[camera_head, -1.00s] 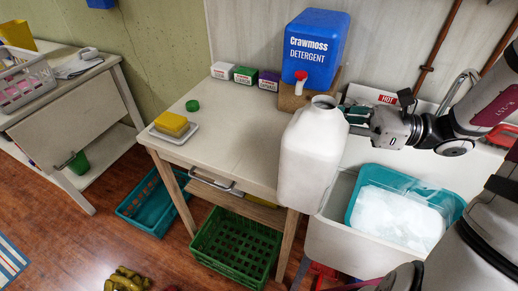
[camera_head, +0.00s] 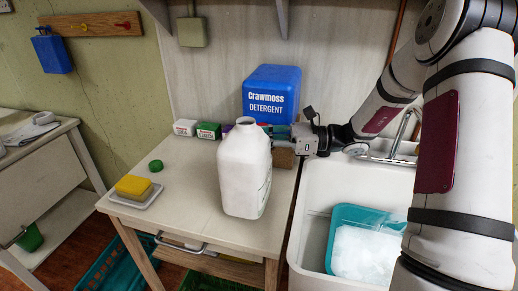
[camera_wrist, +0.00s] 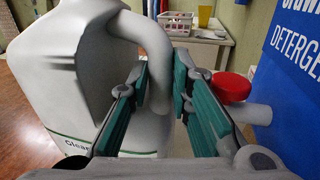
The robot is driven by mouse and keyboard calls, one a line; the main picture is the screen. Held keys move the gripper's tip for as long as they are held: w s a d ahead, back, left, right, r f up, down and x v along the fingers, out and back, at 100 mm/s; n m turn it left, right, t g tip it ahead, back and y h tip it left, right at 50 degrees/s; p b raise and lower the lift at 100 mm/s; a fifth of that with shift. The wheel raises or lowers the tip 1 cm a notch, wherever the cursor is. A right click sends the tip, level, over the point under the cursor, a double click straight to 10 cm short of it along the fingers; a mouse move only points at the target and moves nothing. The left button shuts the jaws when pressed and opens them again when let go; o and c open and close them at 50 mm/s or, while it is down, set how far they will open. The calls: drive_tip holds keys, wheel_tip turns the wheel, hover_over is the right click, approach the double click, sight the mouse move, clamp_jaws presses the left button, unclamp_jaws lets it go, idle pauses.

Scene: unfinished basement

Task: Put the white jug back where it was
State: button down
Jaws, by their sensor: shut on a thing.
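The white jug (camera_head: 243,178) is upright, with an open top, over the right part of the worktable (camera_head: 188,200). I cannot tell whether its base touches the tabletop. My gripper (camera_head: 278,132) comes from the right and is shut on the jug's handle. In the wrist view, the gripper (camera_wrist: 160,85) has its green-padded fingers on either side of the handle (camera_wrist: 150,40); the jug body (camera_wrist: 70,90) fills the left, with part of a green-lettered label. The jug hides some of the table behind it.
The blue detergent container (camera_head: 271,95) stands behind the jug; its red tap (camera_wrist: 232,87) is close to my fingers. Small boxes (camera_head: 207,131), a green cap (camera_head: 155,166) and a sponge dish (camera_head: 137,193) sit leftward. The sink (camera_head: 310,235) with a teal tub (camera_head: 345,215) is at right.

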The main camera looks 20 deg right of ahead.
drive_tip(key=shift+w, duration=0.3)
drive_tip(key=shift+w+f, duration=0.1)
drive_tip(key=shift+f, duration=1.75)
drive_tip(key=c, duration=1.7)
unclamp_jaws()
drive_tip(key=shift+f, duration=0.1)
drive_tip(key=shift+r, duration=0.2)
drive_tip(key=v, duration=1.2)
drive_tip(key=shift+b, duration=0.3)
